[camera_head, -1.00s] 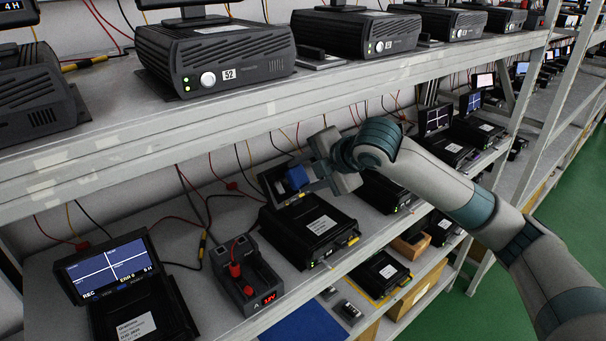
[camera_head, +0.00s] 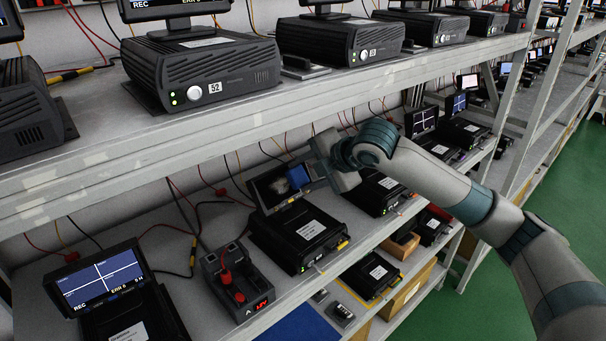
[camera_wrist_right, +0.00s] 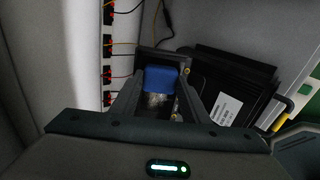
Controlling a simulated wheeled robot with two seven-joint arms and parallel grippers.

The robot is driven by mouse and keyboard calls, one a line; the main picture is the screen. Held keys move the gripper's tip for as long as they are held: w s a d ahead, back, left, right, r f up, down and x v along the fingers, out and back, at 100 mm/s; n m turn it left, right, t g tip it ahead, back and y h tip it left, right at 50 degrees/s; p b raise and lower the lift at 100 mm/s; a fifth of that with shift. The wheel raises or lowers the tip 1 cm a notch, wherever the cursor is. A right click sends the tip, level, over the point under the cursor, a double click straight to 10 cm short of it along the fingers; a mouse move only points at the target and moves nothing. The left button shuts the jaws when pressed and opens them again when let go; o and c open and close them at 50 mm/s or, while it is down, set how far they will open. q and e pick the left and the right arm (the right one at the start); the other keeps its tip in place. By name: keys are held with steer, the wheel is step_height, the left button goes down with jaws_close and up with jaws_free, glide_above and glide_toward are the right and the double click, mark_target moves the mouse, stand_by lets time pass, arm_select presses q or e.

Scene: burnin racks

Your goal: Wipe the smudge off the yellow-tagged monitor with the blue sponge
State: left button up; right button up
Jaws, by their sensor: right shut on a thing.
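The monitor (camera_head: 272,193) is a small dark tilted screen above a black box (camera_head: 288,238) with a white label and a yellow tag (camera_head: 343,244) on its front right corner. A pale grey smudge (camera_head: 281,186) shows on the screen; it also shows in the right wrist view (camera_wrist_right: 157,101). My right gripper (camera_head: 308,174) is shut on the blue sponge (camera_head: 299,176), at the right part of the screen. In the right wrist view the sponge (camera_wrist_right: 160,78) sits between the fingertips; I cannot tell whether it touches the glass. My left gripper is out of view.
A red-lit charger (camera_head: 238,284) and a lit monitor (camera_head: 103,281) stand to the left on the same shelf. The upper shelf edge (camera_head: 190,152) runs close above my right gripper. More black boxes (camera_head: 375,191) stand to the right. Thin cables hang behind.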

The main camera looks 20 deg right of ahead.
steer(key=shift+p, duration=0.45)
steer(key=shift+s+a, duration=0.25)
steer(key=shift+a, duration=0.45)
steer(key=shift+s+a, duration=0.25)
steer(key=shift+a, duration=0.3)
steer(key=shift+s+a, duration=0.2)
steer(key=shift+a, duration=0.35)
steer(key=shift+a, duration=0.1)
steer(key=shift+s+a, duration=0.35)
steer(key=shift+a, duration=0.45)
steer(key=shift+s+a, duration=0.35)
steer(key=shift+a, duration=0.45)
